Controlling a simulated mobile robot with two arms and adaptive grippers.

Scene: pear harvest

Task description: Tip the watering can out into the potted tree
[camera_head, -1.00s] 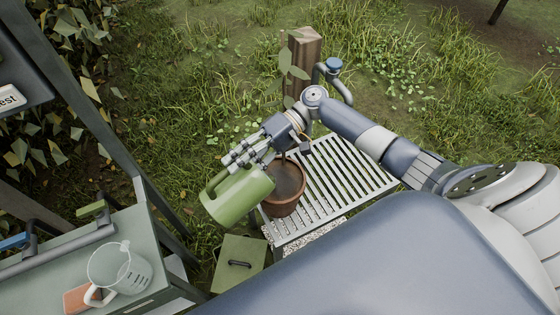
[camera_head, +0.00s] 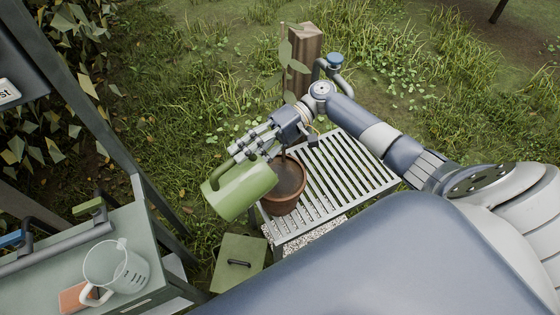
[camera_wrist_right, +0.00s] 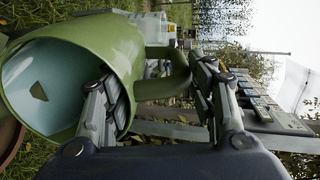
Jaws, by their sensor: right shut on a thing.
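The green watering can (camera_head: 240,190) hangs tilted just left of the terracotta pot (camera_head: 283,207). My right gripper (camera_head: 247,149) is shut on its handle, which shows in the right wrist view (camera_wrist_right: 179,72). There the can (camera_wrist_right: 118,42) lies over on its side, its wide mouth facing left and its inside pale blue. I cannot tell whether water is in it or flowing. The pot holds brown soil and stands on the slatted bench. The tree's leaves (camera_head: 291,62) show above my wrist, which hides part of the stem. My left gripper is out of view.
The slatted bench (camera_head: 345,165) has free room right of the pot. A wooden post (camera_head: 305,50) and a pipe with a blue cap (camera_head: 334,60) stand behind. A clear jug (camera_head: 117,268) stands on the left worktable (camera_head: 145,240). A green box (camera_head: 238,255) sits below the can.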

